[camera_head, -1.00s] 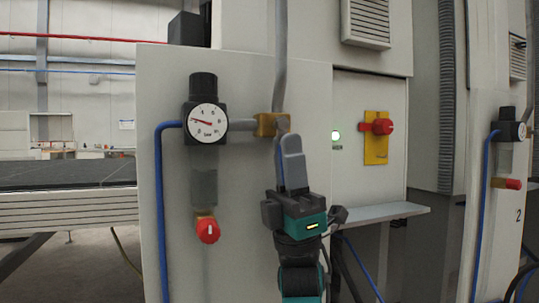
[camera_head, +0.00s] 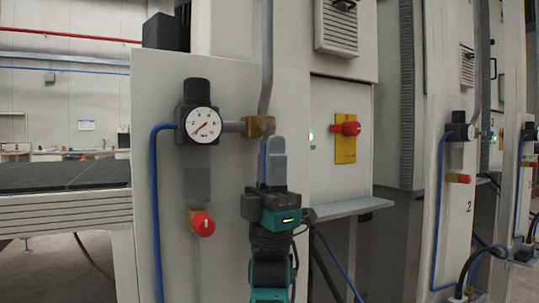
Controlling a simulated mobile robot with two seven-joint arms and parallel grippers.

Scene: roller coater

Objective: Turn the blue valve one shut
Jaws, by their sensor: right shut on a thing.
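A brass valve body (camera_head: 258,126) sits on the grey pipe to the right of the pressure gauge (camera_head: 202,125) on the pale cabinet. My right gripper (camera_head: 272,150) reaches up from below, its grey-blue fingers upright just under and in front of the brass body. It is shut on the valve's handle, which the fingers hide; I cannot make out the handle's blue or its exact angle. The gauge needle points to the lower left, near the low end of the scale. My left gripper is not in view.
A red knob (camera_head: 202,223) is below the gauge, and a blue hose (camera_head: 155,200) runs down the left. A red switch on a yellow plate (camera_head: 346,138) and a grey shelf (camera_head: 348,209) are to the right. Similar units stand farther right.

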